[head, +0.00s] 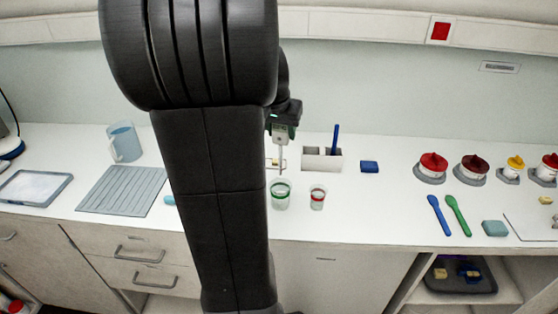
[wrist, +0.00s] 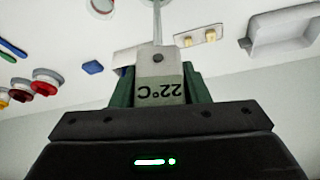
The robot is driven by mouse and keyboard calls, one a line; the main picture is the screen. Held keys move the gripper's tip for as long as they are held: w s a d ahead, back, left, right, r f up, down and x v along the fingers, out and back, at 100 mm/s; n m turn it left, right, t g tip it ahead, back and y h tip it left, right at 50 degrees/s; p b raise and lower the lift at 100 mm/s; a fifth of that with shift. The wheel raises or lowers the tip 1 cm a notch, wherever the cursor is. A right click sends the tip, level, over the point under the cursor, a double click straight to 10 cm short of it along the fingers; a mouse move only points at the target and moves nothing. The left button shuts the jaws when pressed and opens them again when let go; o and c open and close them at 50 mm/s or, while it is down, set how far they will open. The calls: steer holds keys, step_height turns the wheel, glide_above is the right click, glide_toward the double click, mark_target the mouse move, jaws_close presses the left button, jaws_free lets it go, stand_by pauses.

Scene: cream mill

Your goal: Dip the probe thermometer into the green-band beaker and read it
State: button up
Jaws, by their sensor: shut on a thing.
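My gripper (head: 283,124) is shut on the probe thermometer (head: 283,138), a pale grey body with a thin metal probe pointing down. In the wrist view my gripper's green fingers (wrist: 160,92) hold the thermometer body (wrist: 160,80), and its display reads 22°C upside down. The probe runs out of the top of that view, so its tip is hidden there. In the head view the green-band beaker (head: 280,196) stands on the counter below the thermometer. The probe's lower end appears just above or behind the beaker's rim; I cannot tell which.
A red-band beaker (head: 317,198) stands close on the right. Behind it is a pale holder (head: 321,160) with a blue stick (head: 335,138). A blue block (head: 369,167) and several lidded pots (head: 433,166) lie further right. A jug (head: 125,142) and ridged mat (head: 121,191) are left.

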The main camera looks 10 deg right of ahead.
steer(key=shift+r+n+y+p, duration=0.1)
steer(key=shift+n+y+p, duration=0.3)
steer(key=shift+n, duration=1)
stand_by(0.9)
